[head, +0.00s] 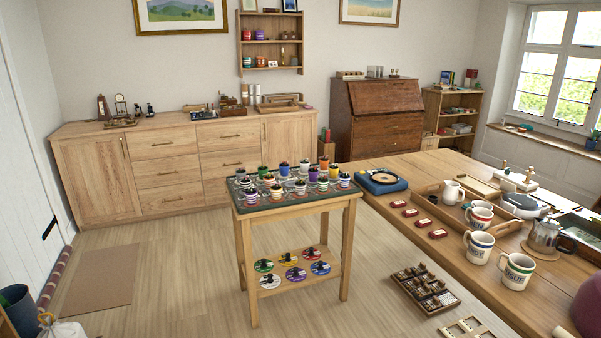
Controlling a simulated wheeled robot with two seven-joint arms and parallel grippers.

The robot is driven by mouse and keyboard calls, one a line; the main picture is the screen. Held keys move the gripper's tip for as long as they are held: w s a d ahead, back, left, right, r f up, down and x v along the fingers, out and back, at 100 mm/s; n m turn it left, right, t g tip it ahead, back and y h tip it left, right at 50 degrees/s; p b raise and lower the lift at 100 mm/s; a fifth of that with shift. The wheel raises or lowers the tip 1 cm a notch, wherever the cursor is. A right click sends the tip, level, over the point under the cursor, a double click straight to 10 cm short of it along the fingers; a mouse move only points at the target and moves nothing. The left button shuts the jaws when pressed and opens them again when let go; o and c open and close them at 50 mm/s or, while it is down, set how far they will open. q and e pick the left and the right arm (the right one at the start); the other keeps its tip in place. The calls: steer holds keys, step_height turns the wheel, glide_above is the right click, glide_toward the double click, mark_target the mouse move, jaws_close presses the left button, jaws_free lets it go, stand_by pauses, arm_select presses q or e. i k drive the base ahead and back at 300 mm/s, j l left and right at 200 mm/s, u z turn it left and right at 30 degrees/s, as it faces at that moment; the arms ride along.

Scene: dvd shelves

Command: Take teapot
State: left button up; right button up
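A silvery pot with a dark handle (544,236), which looks like the teapot, stands upright on the wooden table (400,178) at the right. It is behind a white striped mug (515,272) and close to the tray's right end. I cannot tell from its small size whether it is glass or metal. Neither of my grippers shows in the head view.
More striped mugs (478,247) stand left of the pot, by a wooden tray (425,203). A rounded maroon thing (588,305) is cut off at the right edge. A small stand (244,212) with potted plants is at the centre. The floor at left is mostly clear.

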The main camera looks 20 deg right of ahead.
mark_target(542, 239)
steer(key=i+z, duration=0.85)
steer(key=i+j+z, duration=0.2)
steer(key=z, duration=0.25)
steer(key=i+j+z, duration=0.2)
steer(key=z, duration=0.3)
steer(key=i+j+z, duration=0.6)
steer(key=j+z, duration=0.15)
steer(key=z, duration=0.2)
steer(key=i+j+z, duration=0.15)
steer(key=j, duration=0.15)
steer(key=j+z, duration=0.15)
steer(key=j, duration=0.15)
steer(key=i+j+z, duration=0.1)
steer(key=j, duration=0.2)
